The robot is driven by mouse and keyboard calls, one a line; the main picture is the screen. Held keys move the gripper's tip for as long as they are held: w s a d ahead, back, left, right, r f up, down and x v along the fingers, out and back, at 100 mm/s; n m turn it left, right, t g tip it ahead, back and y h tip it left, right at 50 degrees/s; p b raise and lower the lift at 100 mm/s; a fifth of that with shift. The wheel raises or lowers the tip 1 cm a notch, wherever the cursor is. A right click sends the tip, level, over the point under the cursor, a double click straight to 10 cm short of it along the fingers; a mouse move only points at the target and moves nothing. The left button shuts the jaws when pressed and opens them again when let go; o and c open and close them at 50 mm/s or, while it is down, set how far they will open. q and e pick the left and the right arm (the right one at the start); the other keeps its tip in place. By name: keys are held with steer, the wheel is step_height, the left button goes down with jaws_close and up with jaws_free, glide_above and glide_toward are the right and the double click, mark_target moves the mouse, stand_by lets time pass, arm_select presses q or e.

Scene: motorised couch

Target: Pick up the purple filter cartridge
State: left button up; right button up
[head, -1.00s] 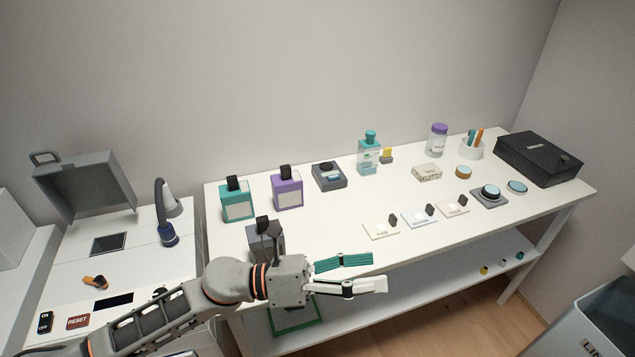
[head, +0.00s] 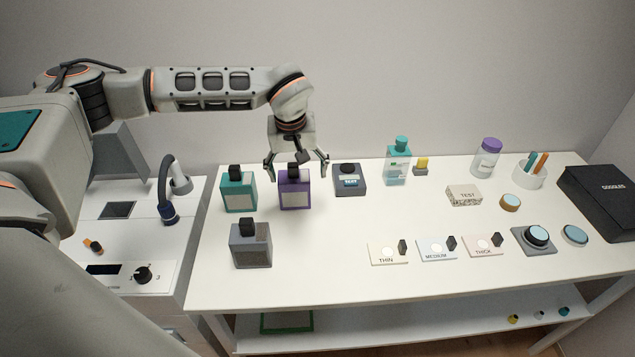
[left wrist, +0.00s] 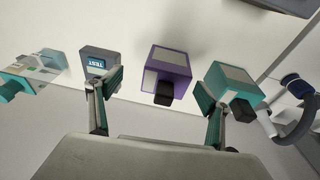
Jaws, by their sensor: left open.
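The purple filter cartridge (head: 294,192) stands upright on the white table, with a black knob on top and a pale label on its front. My left gripper (head: 297,173) is open above it, fingers spread to either side of its top. In the left wrist view the cartridge (left wrist: 168,74) lies between the two open fingers (left wrist: 158,112), and nothing is held. The fingers do not visibly touch it. My right gripper is not in view.
A teal cartridge (head: 238,193) stands close on the left, and a grey cartridge (head: 250,246) in front. A dark grey device (head: 349,181) sits on the right. The table between the grey cartridge and the labelled cards (head: 388,254) is clear.

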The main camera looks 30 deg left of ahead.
mark_target(293, 164)
arm_select(q)
steer(key=shift+w+a+r+y, duration=0.25)
steer(key=shift+w+a, duration=0.2)
steer(key=shift+a, duration=0.15)
steer(key=shift+w+a+r+y, duration=0.2)
steer(key=shift+w+a, duration=0.25)
steer(key=shift+a, duration=0.15)
steer(key=x, duration=0.7)
steer(key=shift+s+d+f, duration=0.1)
steer(key=shift+s+f, duration=0.05)
steer(key=shift+f, duration=0.05)
steer(key=shift+r, duration=0.1)
steer(key=c, duration=1.5)
